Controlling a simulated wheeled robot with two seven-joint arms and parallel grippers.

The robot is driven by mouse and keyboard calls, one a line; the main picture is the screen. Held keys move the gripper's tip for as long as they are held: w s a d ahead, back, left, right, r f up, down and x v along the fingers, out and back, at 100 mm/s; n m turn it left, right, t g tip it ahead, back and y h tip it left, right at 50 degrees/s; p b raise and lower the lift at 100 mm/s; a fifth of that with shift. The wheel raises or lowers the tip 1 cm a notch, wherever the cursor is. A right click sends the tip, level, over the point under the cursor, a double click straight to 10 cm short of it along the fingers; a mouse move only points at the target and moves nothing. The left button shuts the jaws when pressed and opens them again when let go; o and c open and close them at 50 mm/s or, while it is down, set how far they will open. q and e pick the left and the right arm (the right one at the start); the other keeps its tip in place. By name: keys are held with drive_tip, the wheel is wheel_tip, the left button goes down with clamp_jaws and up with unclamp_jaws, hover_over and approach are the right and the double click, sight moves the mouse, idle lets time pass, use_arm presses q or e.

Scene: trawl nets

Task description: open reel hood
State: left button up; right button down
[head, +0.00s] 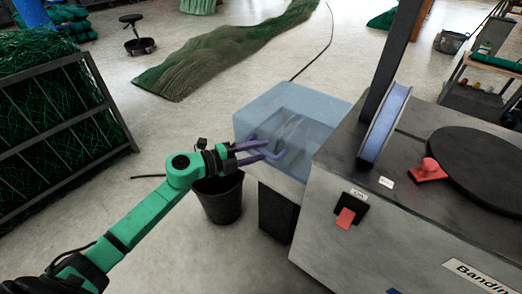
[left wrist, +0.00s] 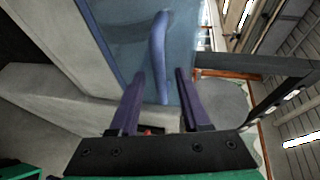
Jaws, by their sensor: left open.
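The reel hood (head: 290,107) is a see-through blue box on the left end of the grey banding machine (head: 345,185), and it looks closed. A bent blue bar handle (head: 271,148) is on its near face. My left gripper (head: 264,150), with purple fingers, is open at this handle. In the left wrist view the handle (left wrist: 158,55) runs between the two open fingertips (left wrist: 160,73), one on either side, with gaps visible. Whether a finger touches it I cannot tell. The hood wall fills the upper middle there. My right gripper is not in view.
A dark bucket (head: 219,200) stands on the floor below my left gripper. A rack of green netting (head: 50,130) is at the left. A blue reel (head: 385,122), a red knob (head: 429,168) and a red switch (head: 345,217) are on the machine. The floor behind the hood is mostly clear.

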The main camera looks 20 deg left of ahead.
use_arm(q)
drive_tip(key=shift+w+d+f, duration=0.1)
drive_tip(key=shift+w+d, duration=0.3)
drive_tip(key=shift+d, duration=0.05)
clamp_jaws()
idle(1.1)
